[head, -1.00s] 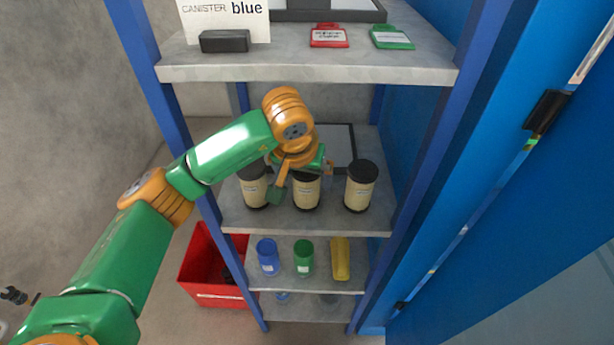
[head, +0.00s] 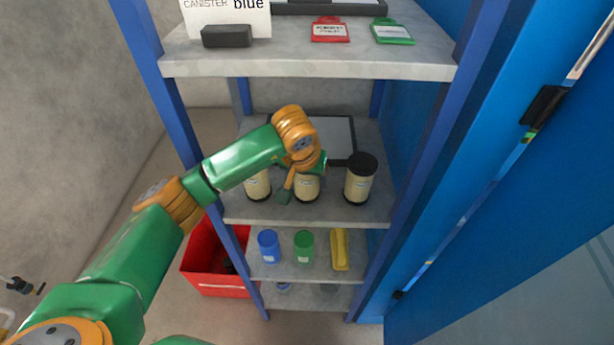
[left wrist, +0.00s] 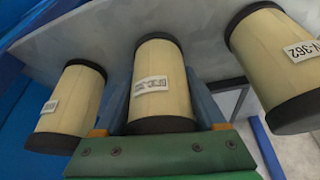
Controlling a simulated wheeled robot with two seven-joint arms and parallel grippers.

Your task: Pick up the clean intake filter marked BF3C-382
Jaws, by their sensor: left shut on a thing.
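Three cream filters with black end caps stand in a row on the middle shelf: the left one (head: 258,186), the middle one (head: 307,188) and the right one (head: 359,186). My left gripper (left wrist: 158,92) is shut on the middle filter (left wrist: 157,70), one finger on each side; in the head view my wrist covers its top. The filter looks upright, its base at about the shelf's level. Its label is too small to read surely. In the left wrist view the right filter (left wrist: 272,65) has a label ending in about 362. My right gripper is not in view.
The upper shelf (head: 300,62) overhangs, with a "CANISTER blue" sign (head: 225,15), red tag (head: 329,30) and green tag (head: 392,31). Below stand a blue canister (head: 269,246), green canister (head: 304,246) and yellow item (head: 340,250). A red bin (head: 215,270) is at left.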

